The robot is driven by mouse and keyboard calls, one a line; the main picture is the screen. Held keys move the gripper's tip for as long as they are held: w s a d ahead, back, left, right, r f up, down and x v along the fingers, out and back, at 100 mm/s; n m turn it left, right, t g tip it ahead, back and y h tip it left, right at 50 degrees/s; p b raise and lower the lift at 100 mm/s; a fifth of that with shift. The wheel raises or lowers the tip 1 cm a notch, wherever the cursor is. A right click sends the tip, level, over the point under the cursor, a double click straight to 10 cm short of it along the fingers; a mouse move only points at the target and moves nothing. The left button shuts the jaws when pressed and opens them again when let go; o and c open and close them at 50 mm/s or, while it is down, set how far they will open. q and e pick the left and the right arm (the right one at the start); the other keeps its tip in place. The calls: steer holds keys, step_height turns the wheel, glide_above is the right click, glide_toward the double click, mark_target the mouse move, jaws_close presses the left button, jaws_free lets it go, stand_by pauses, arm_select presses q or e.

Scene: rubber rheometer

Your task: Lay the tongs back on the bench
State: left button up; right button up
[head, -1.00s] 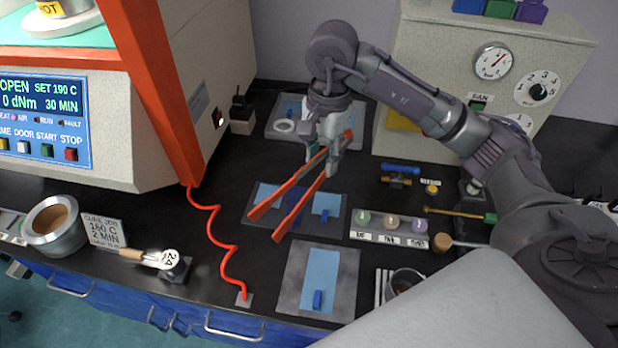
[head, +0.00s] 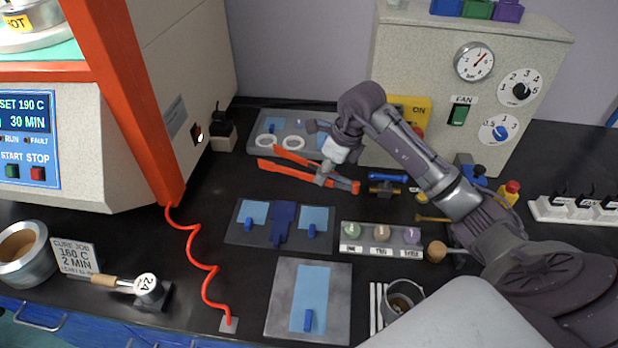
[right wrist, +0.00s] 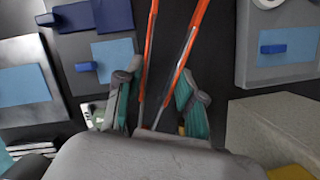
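The orange tongs (head: 290,170) are at the back middle of the black bench, behind the mat with blue strips. Their long arms point left in the head view. My right gripper (head: 326,172) is around them near their joined end, its fingertips close against both arms. In the right wrist view the tongs (right wrist: 148,60) run up between the two teal-padded fingers (right wrist: 158,85). The tongs are low over the bench; I cannot tell whether they touch it. My left gripper is not in view.
A grey mat with white rings (head: 262,124) lies behind the tongs. A mat with blue strips (head: 236,236), a labelled jar rack (head: 385,256) and another mat (head: 342,325) lie in front. The orange-framed press (head: 130,110) is left; the fan panel (head: 420,60) stands behind right.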

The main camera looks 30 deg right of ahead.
glide_above(307, 188)
steer(key=s, duration=0.1)
steer(key=f, duration=0.3)
steer(key=shift+d, duration=0.3)
step_height(307, 188, down, 4)
steer(key=shift+f+p, duration=0.1)
steer(key=shift+p, duration=0.55)
steer(key=o, duration=0.5)
steer(key=b+v, duration=0.1)
steer(key=v, duration=1.1)
